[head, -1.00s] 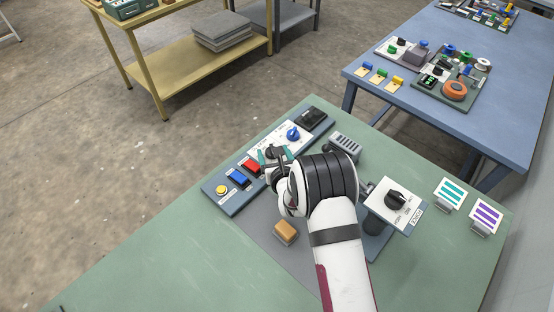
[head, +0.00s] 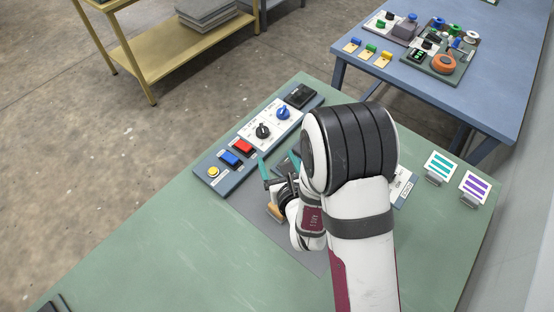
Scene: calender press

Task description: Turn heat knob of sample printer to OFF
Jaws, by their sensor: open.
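A blue-grey control panel (head: 212,188) lies on the green table. Its white plate (head: 272,122) carries a black knob (head: 262,131) and a blue knob (head: 283,113). The labels are too small to read, so I cannot tell which knob is heat or where OFF lies. My gripper (head: 277,164) is open, its teal fingertips spread and empty. It is below and right of the black knob in the picture, apart from it, near the red switch. The white unit (head: 402,186) at right is mostly hidden behind my arm; its knob is not visible.
The panel also has a red switch (head: 243,146), a blue switch (head: 230,158), a yellow button (head: 213,171) and a black block (head: 299,96). A tan block (head: 274,212) sits beside my gripper. Two striped cards (head: 440,166) stand at right.

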